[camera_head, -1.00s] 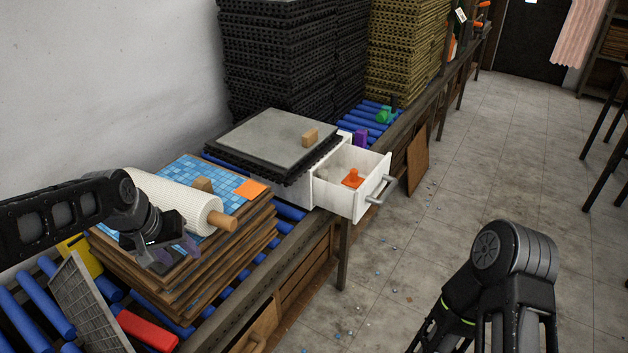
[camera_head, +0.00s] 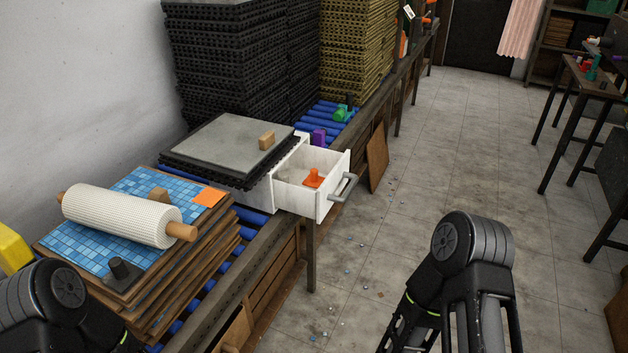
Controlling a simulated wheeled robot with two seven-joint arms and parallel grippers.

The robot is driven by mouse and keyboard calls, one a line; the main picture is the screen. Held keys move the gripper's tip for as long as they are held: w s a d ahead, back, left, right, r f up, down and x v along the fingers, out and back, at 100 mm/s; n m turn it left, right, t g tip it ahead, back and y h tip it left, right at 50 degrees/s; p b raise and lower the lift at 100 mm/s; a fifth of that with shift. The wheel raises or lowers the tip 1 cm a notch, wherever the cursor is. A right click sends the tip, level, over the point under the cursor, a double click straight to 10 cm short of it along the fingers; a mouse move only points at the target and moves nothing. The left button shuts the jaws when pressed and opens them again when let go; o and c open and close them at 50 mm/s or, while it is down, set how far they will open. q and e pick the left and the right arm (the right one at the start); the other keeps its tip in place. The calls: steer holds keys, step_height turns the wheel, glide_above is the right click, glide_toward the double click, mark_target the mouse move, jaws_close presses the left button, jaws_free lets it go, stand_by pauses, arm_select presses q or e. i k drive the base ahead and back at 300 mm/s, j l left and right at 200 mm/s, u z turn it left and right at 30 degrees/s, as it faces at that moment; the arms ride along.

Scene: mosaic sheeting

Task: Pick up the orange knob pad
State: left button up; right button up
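The orange knob pad (camera_head: 313,178) sits inside the open white drawer (camera_head: 297,201), its knob pointing up. The drawer stands out from under a grey slab on a black mat, with a grey bar handle (camera_head: 344,187) on its front. My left arm shows only at the lower left edge, and its gripper is out of the picture. My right arm shows at the bottom, right of centre; its fingertips are not visible. Neither arm is near the knob pad.
A stack of boards with blue mosaic sheets (camera_head: 97,243) carries a white mesh roll (camera_head: 120,215), an orange square (camera_head: 208,197) and a dark knobbed block (camera_head: 123,272). A wooden block (camera_head: 267,141) lies on the grey slab (camera_head: 228,143). The floor right of the drawer is open.

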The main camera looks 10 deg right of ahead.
mark_target(313, 181)
steer(key=i+l, duration=0.2)
steer(key=l, duration=0.2)
steer(key=i+l, duration=0.2)
steer(key=l, duration=0.2)
steer(key=i+l, duration=0.25)
steer(key=l, duration=0.15)
steer(key=i+l, duration=0.2)
steer(key=l, duration=0.2)
steer(key=i+l, duration=0.2)
steer(key=l, duration=0.2)
steer(key=i+l, duration=0.2)
steer(key=l, duration=0.2)
steer(key=i+l, duration=0.25)
steer(key=l, duration=0.15)
